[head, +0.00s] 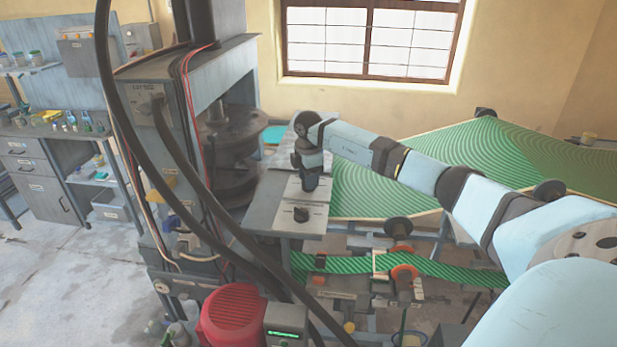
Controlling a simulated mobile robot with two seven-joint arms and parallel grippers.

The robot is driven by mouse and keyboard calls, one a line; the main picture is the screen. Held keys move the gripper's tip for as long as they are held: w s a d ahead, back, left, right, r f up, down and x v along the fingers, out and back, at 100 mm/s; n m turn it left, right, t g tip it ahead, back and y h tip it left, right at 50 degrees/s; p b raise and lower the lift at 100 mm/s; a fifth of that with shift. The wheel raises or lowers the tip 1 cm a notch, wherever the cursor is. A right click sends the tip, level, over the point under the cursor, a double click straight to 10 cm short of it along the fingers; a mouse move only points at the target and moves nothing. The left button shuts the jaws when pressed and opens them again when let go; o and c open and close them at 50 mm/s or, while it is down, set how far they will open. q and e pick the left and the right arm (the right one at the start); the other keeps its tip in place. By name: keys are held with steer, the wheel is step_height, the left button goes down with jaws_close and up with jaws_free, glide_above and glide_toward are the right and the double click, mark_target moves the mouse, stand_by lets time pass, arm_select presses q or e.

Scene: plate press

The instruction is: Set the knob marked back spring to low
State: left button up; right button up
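A metal control panel (314,222) lies on top of the press table in the middle of the view. My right gripper (310,182) points down over the panel, just behind the near knob. Whatever is under the gripper is hidden by it, and I cannot tell whether its fingers are open or shut. My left gripper is not in view.
The press (232,140) with its dark round plates stands left of the panel. Thick black hoses cross in front of it. A red motor (233,318) is below. A green patterned sheet (450,165) spreads behind my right arm, and a green belt (450,270) runs lower down.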

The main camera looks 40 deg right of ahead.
jaws_close()
steer(key=n, duration=0.4)
steer(key=shift+n+b, duration=0.35)
steer(key=shift+n, duration=0.05)
steer(key=n+b, duration=0.1)
steer(key=n, duration=0.8)
steer(key=shift+b, duration=0.3)
steer(key=n, duration=0.3)
steer(key=shift+n+b, duration=0.3)
steer(key=shift+n, duration=0.1)
steer(key=n+b, duration=0.1)
steer(key=n, duration=0.5)
steer(key=shift+r+n, duration=0.1)
steer(key=shift+n, duration=0.2)
